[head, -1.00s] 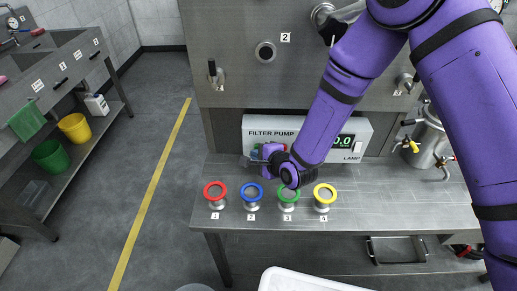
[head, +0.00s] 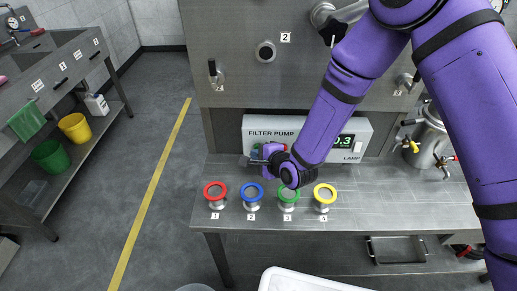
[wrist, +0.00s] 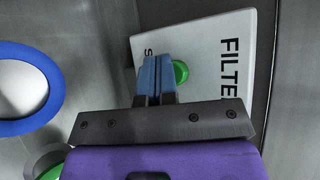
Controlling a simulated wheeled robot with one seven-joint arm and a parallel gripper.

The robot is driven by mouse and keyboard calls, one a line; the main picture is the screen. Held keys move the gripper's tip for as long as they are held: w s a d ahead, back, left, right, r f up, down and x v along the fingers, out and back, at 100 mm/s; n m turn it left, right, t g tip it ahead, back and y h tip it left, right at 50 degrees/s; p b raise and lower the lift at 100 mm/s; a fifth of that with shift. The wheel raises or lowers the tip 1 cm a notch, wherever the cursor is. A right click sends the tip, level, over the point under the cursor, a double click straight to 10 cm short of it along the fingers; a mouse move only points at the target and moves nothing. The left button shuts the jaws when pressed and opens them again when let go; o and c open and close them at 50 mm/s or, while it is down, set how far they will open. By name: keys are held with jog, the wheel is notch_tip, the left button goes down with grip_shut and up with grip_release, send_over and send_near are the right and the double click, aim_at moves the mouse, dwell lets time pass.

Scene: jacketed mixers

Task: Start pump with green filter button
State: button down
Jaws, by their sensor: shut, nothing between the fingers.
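The filter pump box (head: 258,126) is a pale panel on the back of the steel bench, with its label partly behind my arm. Its green button (wrist: 180,72) shows in the wrist view, partly hidden by my blue fingers. I cannot tell how far the button is pressed in. The green display (head: 343,141) reads 0.3, partly hidden by my arm.
Red (head: 215,190), blue (head: 252,192), green (head: 289,194) and yellow (head: 325,193) rings, numbered 1 to 4, stand along the bench front. A steel vessel (head: 428,140) stands at the right. The bench's left end is clear.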

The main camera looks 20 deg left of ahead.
jog(key=shift+s+d, duration=0.15)
jog(key=shift+s, duration=0.45)
jog(key=shift+s+d, duration=0.2)
jog(key=shift+s, duration=0.6)
jog(key=shift+s+d, duration=0.2)
jog(key=shift+s, duration=0.65)
jog(key=shift+s+d, duration=0.2)
jog(key=shift+s, duration=0.6)
